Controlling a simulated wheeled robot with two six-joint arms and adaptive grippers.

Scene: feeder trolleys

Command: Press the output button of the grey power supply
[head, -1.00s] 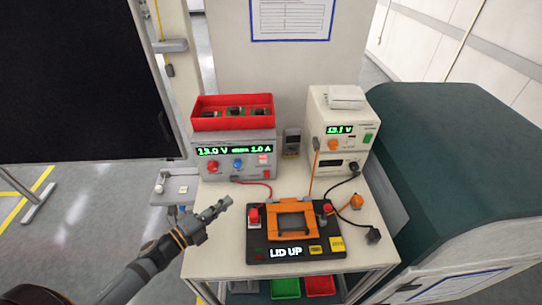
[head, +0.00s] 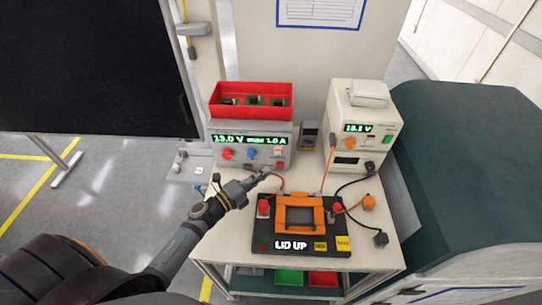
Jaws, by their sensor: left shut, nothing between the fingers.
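The grey power supply (head: 247,163) stands at the back left of the trolley top. Its green display (head: 250,139) reads 13.0 V and 1.0 A. Its front has a red knob (head: 228,154), a blue knob (head: 252,153) and a small pale and red button (head: 279,151) at the right. My left gripper (head: 265,173) is shut and empty. Its tips appear just in front of the lower right of the supply's front, below the button; I cannot tell if they touch anything. My right gripper is out of view.
A red bin (head: 251,111) with boards sits on the supply. A cream instrument (head: 353,127) stands to the right. A black fixture (head: 263,229) with an orange frame (head: 299,226) and the text "LID UP" lies in front. Red, orange and black cables cross the trolley top.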

